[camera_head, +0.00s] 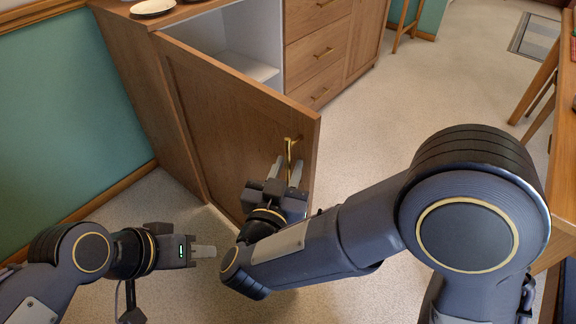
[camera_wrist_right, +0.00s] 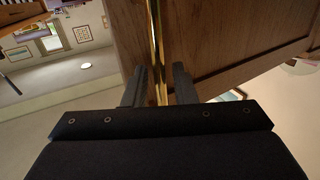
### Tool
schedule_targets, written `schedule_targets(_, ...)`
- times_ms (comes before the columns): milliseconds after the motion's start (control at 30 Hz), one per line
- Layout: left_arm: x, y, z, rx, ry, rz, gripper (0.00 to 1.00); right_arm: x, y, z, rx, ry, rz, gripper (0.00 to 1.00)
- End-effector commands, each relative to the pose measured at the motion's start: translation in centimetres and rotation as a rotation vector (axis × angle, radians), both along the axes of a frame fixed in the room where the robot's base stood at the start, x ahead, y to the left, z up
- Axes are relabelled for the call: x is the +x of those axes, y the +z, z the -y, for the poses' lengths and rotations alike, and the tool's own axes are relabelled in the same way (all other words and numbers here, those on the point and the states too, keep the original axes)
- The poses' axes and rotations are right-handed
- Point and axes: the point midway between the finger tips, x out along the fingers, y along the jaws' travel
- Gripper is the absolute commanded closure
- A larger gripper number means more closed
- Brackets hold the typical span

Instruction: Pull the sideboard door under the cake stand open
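The wooden sideboard door (camera_head: 225,110) stands swung wide open, showing the white inside of the cabinet (camera_head: 222,45). Its brass bar handle (camera_head: 288,155) is near the door's free edge. My right gripper (camera_head: 287,172) is at the handle with its fingers apart. In the right wrist view the handle (camera_wrist_right: 157,50) runs between the two fingers (camera_wrist_right: 159,85), with a small gap visible on each side. A white round dish (camera_head: 153,6), perhaps the cake stand, is cut off by the top edge. My left gripper (camera_head: 205,251) is low at the left, away from the door; its finger gap is not visible.
Drawers with brass handles (camera_head: 318,55) are right of the open compartment. A green wall (camera_head: 60,120) borders the left. A wooden table or desk edge (camera_head: 562,150) is at the far right. Carpet (camera_head: 430,90) is clear between the sideboard and table.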

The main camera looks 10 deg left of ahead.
Motion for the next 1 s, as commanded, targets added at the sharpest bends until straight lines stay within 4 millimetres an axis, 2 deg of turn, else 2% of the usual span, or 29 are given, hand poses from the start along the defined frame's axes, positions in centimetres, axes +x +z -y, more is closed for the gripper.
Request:
schedule_targets(300, 0.0, 1.0, 0.0, 0.000, 0.000, 0.000, 0.64, -5.3, 0.1, -0.7, -0.002, 0.006, 0.001, 0.75)
schedule_targets(433, 0.0, 1.2, 0.0, 0.000, 0.000, 0.000, 0.64, -6.7, 0.1, -0.9, -0.002, 0.003, 0.001, 0.75)
schedule_targets(1000, 0.0, 1.2, 0.0, 0.000, 0.000, 0.000, 0.64, -7.2, 0.0, -0.8, -0.001, 0.000, 0.001, 0.75)
